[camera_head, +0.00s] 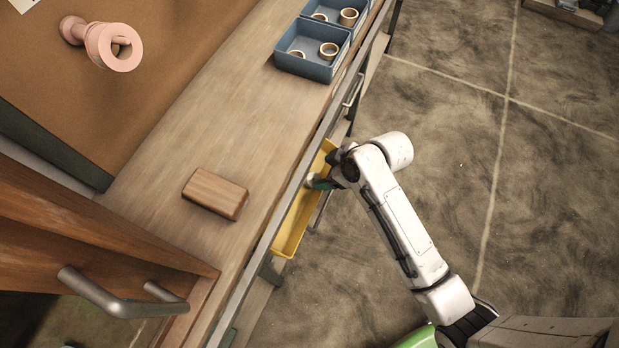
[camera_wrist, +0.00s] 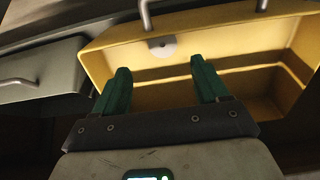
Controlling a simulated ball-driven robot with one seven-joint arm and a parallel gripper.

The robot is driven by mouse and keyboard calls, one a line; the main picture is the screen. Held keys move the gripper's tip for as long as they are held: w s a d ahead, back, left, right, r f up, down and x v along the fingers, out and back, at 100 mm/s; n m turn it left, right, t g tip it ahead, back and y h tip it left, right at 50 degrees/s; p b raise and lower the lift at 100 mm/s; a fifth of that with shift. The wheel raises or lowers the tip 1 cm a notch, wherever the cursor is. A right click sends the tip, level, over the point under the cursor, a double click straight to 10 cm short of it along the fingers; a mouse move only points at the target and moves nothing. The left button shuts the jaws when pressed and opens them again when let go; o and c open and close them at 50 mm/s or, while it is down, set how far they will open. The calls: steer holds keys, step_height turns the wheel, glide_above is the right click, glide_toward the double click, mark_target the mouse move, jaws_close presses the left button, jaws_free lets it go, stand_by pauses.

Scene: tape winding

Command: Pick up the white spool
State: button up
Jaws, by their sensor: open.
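The white spool (camera_wrist: 162,46) shows in the wrist view as a small pale disc with a dark centre hole, in the yellow drawer (camera_wrist: 115,46) close to its wall. My gripper (camera_wrist: 163,72) points into the drawer with its two green fingers apart and nothing between them. The spool lies beyond the fingertips, roughly in line with the gap. In the head view, my gripper (camera_head: 321,183) is over the edge of the yellow drawer (camera_head: 291,232), and a small pale thing at its fingers may be the spool, partly hidden.
The workbench (camera_head: 240,125) runs above the drawer and holds a wooden block (camera_head: 215,193) and blue trays (camera_head: 312,67) with tape rolls. A pink spool (camera_head: 122,60) is on the brown board. A closed grey drawer (camera_wrist: 40,75) is beside the yellow one.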

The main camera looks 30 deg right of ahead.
mark_target(313, 179)
steer(key=x, duration=0.2)
steer(key=b+x, duration=0.1)
steer(key=x, duration=0.4)
steer(key=shift+s+a+f, duration=0.15)
steer(key=shift+s+f, duration=0.15)
steer(key=c, duration=1.1)
steer(key=shift+r, duration=0.1)
steer(key=shift+c, duration=0.2)
